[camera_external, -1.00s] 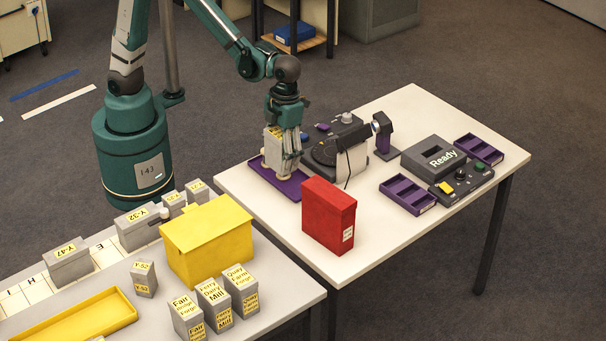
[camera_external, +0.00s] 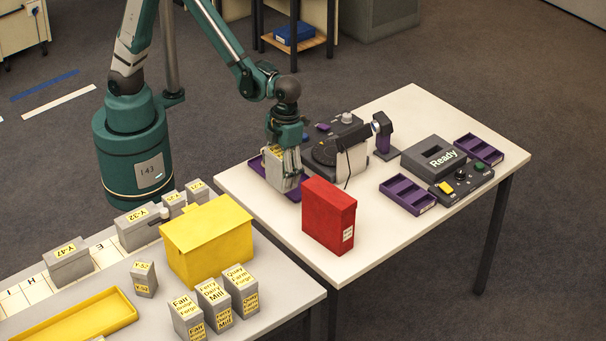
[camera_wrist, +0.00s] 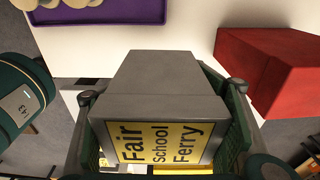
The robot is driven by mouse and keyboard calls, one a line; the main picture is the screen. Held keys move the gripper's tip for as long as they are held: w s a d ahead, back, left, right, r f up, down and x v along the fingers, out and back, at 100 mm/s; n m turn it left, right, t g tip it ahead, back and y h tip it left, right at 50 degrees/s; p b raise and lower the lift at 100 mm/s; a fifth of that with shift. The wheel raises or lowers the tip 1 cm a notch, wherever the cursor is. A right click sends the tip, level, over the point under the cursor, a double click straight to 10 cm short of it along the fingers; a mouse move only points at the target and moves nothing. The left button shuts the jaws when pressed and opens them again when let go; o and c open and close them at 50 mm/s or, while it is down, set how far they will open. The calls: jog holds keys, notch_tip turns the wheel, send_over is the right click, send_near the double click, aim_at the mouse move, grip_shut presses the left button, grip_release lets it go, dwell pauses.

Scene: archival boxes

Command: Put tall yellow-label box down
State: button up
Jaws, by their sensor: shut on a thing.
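My gripper (camera_external: 287,160) is shut on a tall grey box with a yellow label (camera_wrist: 160,140). The label reads "Fair School Ferry" in the wrist view, and the fingers (camera_wrist: 160,97) clasp the box's two sides. In the external view the box (camera_external: 280,170) hangs mostly hidden behind the fingers, over or beside the purple tray (camera_external: 251,166) and left of the red box (camera_external: 329,216). I cannot tell whether its bottom touches anything. The tray (camera_wrist: 125,14) lies beyond the box in the wrist view, with pale rounded objects on it.
A dark device with a dial (camera_external: 322,152) stands close right of my gripper. The red box (camera_wrist: 268,70) is near on the right. A yellow box (camera_external: 207,243) and several grey labelled boxes stand on the front-left table. Bare white tabletop lies right of the red box.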

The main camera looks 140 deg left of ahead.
jog(key=shift+f, duration=0.1)
jog(key=shift+f+b, duration=0.5)
jog(key=shift+f, duration=2.5)
jog(key=shift+f+b, duration=0.3)
jog(key=shift+f, duration=1.6)
jog(key=shift+f, duration=0.1)
jog(key=o, duration=1.2)
jog(key=shift+a+r+p, duration=0.25)
jog(key=shift+r+p, duration=0.05)
jog(key=shift+r, duration=1.75)
jog(key=shift+a+r+p, duration=0.2)
jog(key=shift+r+p, duration=0.05)
jog(key=shift+r, duration=1.75)
jog(key=shift+a+r+p, duration=0.25)
jog(key=shift+r+p, duration=0.05)
jog(key=shift+r, duration=1.75)
